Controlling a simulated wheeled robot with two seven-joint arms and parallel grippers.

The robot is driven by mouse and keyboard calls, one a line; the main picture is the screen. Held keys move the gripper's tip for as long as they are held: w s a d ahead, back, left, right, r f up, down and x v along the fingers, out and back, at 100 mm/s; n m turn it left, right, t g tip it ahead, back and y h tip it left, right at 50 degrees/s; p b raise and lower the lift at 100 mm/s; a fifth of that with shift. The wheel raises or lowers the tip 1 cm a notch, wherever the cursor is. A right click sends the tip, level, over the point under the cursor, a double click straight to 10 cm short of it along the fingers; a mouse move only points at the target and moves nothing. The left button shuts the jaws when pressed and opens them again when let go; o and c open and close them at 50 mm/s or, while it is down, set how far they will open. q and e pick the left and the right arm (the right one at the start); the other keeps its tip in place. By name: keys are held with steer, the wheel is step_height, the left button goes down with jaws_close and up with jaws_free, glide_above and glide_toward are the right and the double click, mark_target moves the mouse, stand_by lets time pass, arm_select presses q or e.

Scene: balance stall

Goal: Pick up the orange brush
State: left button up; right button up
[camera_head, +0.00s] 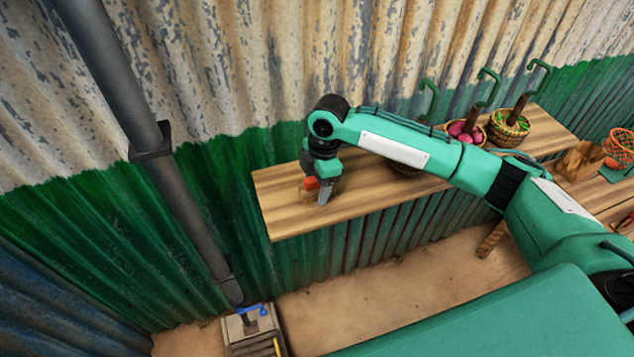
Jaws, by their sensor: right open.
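My right gripper (322,194) hangs down over the left end of the wooden shelf (285,215), with its fingers close to the wood. It is open. A small orange thing (311,183), probably the orange brush, shows right beside the fingers on their left side. The gripper hides part of it, and I cannot tell whether the fingers touch it or stand around it. My left gripper is not in view.
Baskets with pink (466,133) and green produce (508,127) stand farther right on the shelf, near green hooks. My right arm partly hides another basket. An orange wire basket (620,146) stands far right. A corrugated wall (220,190) closes off the back.

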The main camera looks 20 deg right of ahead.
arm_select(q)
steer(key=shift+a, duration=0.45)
arm_select(e)
steer(key=shift+f, duration=0.2)
steer(key=c, duration=1.1)
steer(key=shift+c, duration=0.2)
steer(key=shift+r, duration=0.1)
